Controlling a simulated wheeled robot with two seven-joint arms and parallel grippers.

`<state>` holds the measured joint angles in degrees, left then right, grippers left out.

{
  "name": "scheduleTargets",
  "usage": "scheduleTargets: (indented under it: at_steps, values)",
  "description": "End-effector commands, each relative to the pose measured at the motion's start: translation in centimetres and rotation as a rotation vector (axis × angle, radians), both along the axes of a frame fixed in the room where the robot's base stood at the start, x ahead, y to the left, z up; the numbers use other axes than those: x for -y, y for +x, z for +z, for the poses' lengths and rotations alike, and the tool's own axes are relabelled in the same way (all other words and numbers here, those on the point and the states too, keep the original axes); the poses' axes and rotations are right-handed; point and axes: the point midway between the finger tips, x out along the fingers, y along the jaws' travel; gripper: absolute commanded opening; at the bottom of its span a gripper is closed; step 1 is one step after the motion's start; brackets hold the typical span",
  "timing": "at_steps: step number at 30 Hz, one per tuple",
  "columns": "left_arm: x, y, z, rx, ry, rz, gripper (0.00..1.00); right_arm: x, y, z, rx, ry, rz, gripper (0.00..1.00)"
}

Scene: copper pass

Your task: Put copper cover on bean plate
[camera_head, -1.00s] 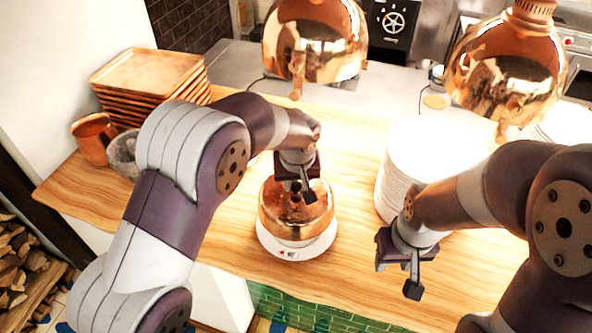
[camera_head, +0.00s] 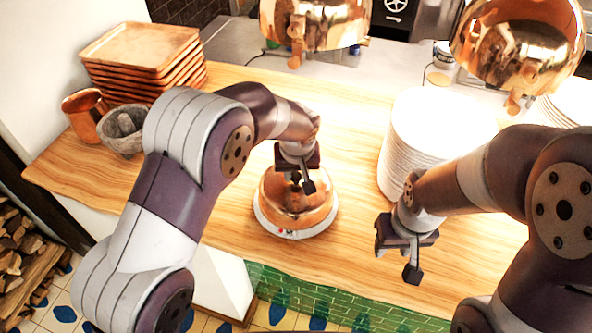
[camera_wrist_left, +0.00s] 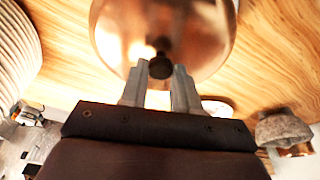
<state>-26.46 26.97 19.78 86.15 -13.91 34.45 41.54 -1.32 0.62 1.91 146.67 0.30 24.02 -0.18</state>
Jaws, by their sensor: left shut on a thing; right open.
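The copper cover (camera_head: 285,207) is a shiny dome over the white bean plate (camera_head: 266,225) on the wooden counter. The plate's rim shows around the cover's front and sides, with small red marks at the front. The beans are hidden, and I cannot tell whether the cover touches the plate. My left gripper (camera_head: 304,186) is shut on the cover's top knob. In the left wrist view the dark knob (camera_wrist_left: 160,67) sits between the fingertips, with the copper dome (camera_wrist_left: 205,35) beyond. My right gripper (camera_head: 412,262) is open and empty, over the counter's front right.
A tall stack of white plates (camera_head: 400,160) stands right of the cover. Wooden trays (camera_head: 140,50), a wooden mug (camera_head: 82,115) and a stone mortar (camera_head: 122,140) stand at the left. Copper lamps (camera_head: 330,25) (camera_head: 500,50) hang above. Bare counter (camera_head: 350,225) lies between cover and right gripper.

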Motion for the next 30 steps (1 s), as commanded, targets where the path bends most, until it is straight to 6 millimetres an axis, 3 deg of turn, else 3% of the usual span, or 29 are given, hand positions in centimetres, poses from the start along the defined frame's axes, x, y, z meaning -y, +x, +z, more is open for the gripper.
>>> scheduleTargets:
  at_steps: [30]
  values:
    - [-0.03,-0.10,-0.66,0.001,-0.001,0.000,0.00,0.00,-0.01,-0.83,0.000,0.000,0.000,0.43]
